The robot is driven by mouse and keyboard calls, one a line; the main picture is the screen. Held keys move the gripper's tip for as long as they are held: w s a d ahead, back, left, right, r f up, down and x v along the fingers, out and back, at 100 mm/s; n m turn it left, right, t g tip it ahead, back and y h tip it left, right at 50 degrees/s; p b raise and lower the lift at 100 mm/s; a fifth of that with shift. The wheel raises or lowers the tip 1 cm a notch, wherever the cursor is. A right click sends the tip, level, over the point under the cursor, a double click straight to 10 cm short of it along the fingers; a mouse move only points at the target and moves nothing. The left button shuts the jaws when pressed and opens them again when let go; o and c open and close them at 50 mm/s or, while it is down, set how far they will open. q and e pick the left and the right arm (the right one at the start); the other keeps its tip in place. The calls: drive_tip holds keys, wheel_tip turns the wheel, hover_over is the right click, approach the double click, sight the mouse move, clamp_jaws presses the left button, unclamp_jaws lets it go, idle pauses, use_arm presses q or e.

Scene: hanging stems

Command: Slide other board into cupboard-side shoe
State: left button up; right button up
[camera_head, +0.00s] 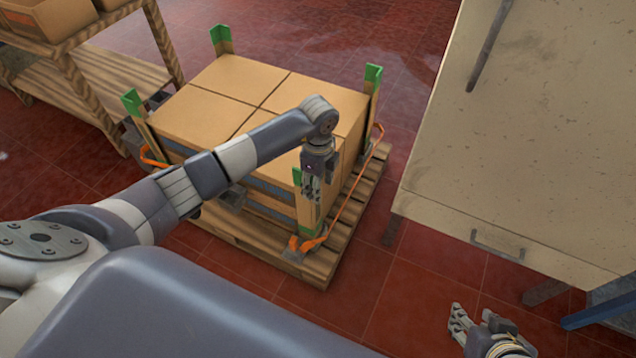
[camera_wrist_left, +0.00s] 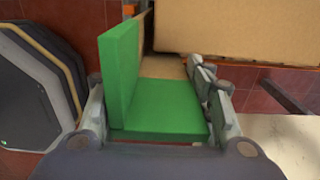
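A corner board with a green top (camera_head: 306,213) stands upright at the near corner of the carton stack (camera_head: 233,90). My left gripper (camera_head: 311,190) points down over this board's top. In the left wrist view, the green top (camera_wrist_left: 160,108) fills the space between its fingers, which meet it on both sides. Orange strap and a grey shoe (camera_head: 293,254) sit at the board's foot; how the foot sits in the shoe is unclear. Other green-topped boards stand at the left corner (camera_head: 133,105), back corner (camera_head: 221,40) and right corner (camera_head: 372,82). My right gripper (camera_head: 473,322) is open and empty at bottom right.
The cartons sit on a wooden pallet (camera_head: 322,262). A pale cupboard (camera_head: 530,130) with a handle stands on the right, with a strip of red tiled floor between. A wooden rack (camera_head: 110,85) with boxes stands at upper left.

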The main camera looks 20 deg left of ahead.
use_arm(q)
drive_tip(key=o, duration=0.4)
